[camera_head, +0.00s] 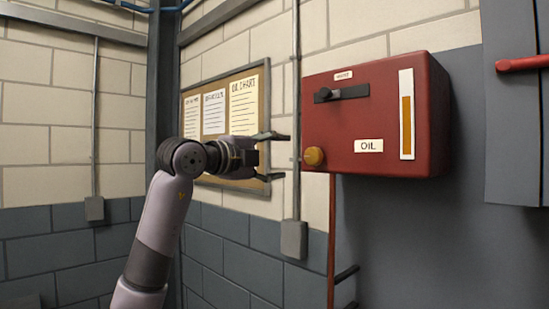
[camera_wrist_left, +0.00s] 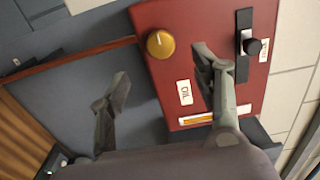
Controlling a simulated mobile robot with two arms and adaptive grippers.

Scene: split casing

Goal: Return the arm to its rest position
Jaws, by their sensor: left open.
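My left gripper (camera_head: 276,157) is open and empty in the head view, its fingers spread one above the other and pointing right. It is left of the red oil box (camera_head: 420,65), near the box's yellow knob (camera_head: 314,156), with a visible gap in the picture. In the left wrist view the open fingers (camera_wrist_left: 162,66) show in front of the box (camera_wrist_left: 170,18). One finger overlaps the box face between the knob (camera_wrist_left: 159,44) and the black lever slot (camera_wrist_left: 243,70); the other lies over the grey panel. I cannot tell contact there. My right gripper is not in view.
A notice board (camera_head: 222,88) hangs behind my left gripper. A conduit (camera_head: 295,60) runs down to a grey wall box (camera_head: 294,240). A reddish pipe (camera_head: 332,220) drops below the oil box. A grey cabinet (camera_head: 515,130) with a red handle (camera_head: 522,63) stands at the right.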

